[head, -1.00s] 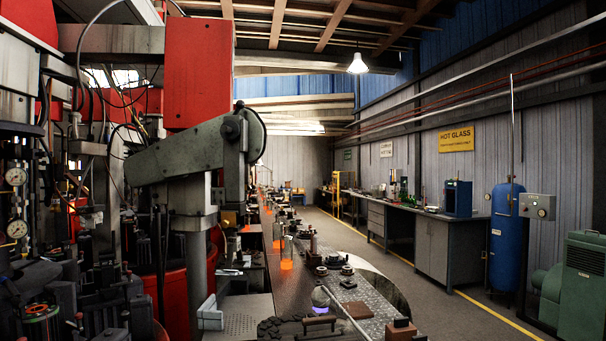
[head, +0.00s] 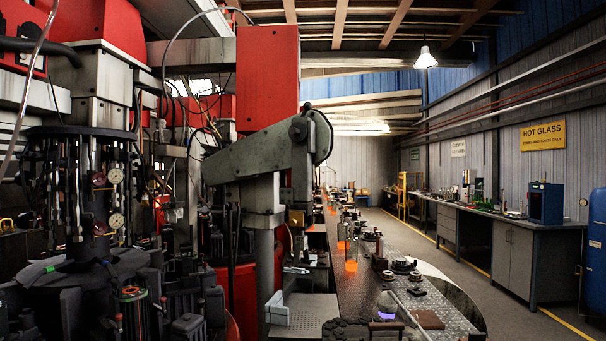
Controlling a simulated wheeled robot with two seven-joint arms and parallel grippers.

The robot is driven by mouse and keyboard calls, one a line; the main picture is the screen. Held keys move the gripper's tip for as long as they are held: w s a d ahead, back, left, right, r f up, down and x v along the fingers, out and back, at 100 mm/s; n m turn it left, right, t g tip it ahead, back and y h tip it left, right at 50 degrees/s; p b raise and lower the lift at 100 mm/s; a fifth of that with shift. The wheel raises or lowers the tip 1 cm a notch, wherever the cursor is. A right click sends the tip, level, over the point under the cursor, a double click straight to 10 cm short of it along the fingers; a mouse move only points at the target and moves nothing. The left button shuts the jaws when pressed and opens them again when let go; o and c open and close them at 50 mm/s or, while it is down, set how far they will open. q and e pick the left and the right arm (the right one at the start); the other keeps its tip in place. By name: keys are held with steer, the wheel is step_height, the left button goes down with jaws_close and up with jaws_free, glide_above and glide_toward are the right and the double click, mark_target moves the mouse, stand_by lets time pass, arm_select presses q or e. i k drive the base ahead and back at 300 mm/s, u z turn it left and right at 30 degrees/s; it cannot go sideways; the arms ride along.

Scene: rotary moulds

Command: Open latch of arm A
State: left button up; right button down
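A large machine fills the left side of the head view. It has a round head (head: 85,135) with several hanging rods, hoses and pressure gauges (head: 116,220). Dark mould-like blocks (head: 185,330) stand low around it. Red housings (head: 265,78) rise behind. A thick grey slanted arm (head: 262,145) rests on an upright column (head: 265,265) near the middle. I cannot make out a label for arm A or tell a latch apart among the dark parts. Neither of my grippers shows.
A conveyor table (head: 348,300) with glowing orange glass (head: 351,265) runs away from the middle. Clear floor (head: 455,265) with a yellow line lies right of it. A workbench (head: 515,255) stands along the right wall, with a blue tank (head: 597,245) at the right edge.

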mark_target(297, 217)
steer(key=z, duration=0.35)
steer(key=i, duration=0.45)
steer(key=z, duration=0.4)
